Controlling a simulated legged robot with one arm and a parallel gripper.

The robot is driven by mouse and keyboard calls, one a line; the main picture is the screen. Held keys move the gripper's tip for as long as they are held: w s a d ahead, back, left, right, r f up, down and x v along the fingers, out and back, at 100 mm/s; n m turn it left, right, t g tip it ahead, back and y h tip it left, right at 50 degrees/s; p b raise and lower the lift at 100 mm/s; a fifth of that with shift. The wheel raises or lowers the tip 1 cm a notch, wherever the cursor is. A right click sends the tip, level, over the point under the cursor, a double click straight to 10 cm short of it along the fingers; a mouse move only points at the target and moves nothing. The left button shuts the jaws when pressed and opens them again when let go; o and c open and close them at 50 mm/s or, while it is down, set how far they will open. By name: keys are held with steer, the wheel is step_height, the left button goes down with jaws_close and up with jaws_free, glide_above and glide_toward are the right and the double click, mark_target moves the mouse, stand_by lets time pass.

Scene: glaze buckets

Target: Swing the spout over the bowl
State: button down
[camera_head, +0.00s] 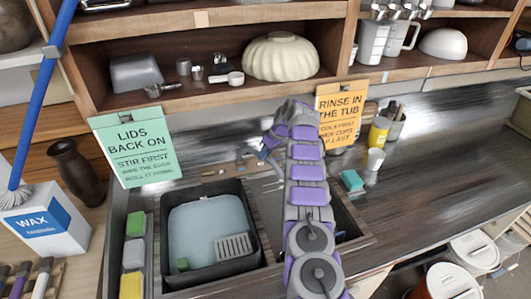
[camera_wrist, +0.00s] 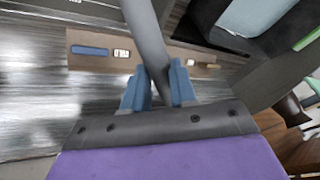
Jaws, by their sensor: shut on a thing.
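A grey tubular spout (camera_wrist: 146,32) runs down from the top of the wrist view, between the two blue fingers of my gripper (camera_wrist: 160,82). The gripper is shut on it. In the head view my gripper (camera_head: 265,152) is at the back of the counter, behind the sink, and the spout is mostly hidden by my arm. A dark sink bowl (camera_head: 250,225) at left holds a pale blue basin (camera_head: 205,222). In the wrist view the basin (camera_wrist: 258,14) shows at top right, apart from the gripper. The right part of the sink is largely covered by my arm.
A wooden strip with small fittings (camera_wrist: 90,50) lies beside the spout. Sponges (camera_head: 133,254) line the sink's left side. A green sign (camera_head: 135,145) and an orange sign (camera_head: 341,115) stand behind.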

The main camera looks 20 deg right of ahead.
steer(key=shift+w+a+r, duration=0.1)
steer(key=shift+a+r, duration=0.15)
steer(key=shift+a, duration=0.05)
steer(key=shift+d, duration=0.25)
steer(key=c, duration=0.9)
jaws_free()
steer(key=shift+w+a+f, duration=0.1)
steer(key=shift+f, duration=0.05)
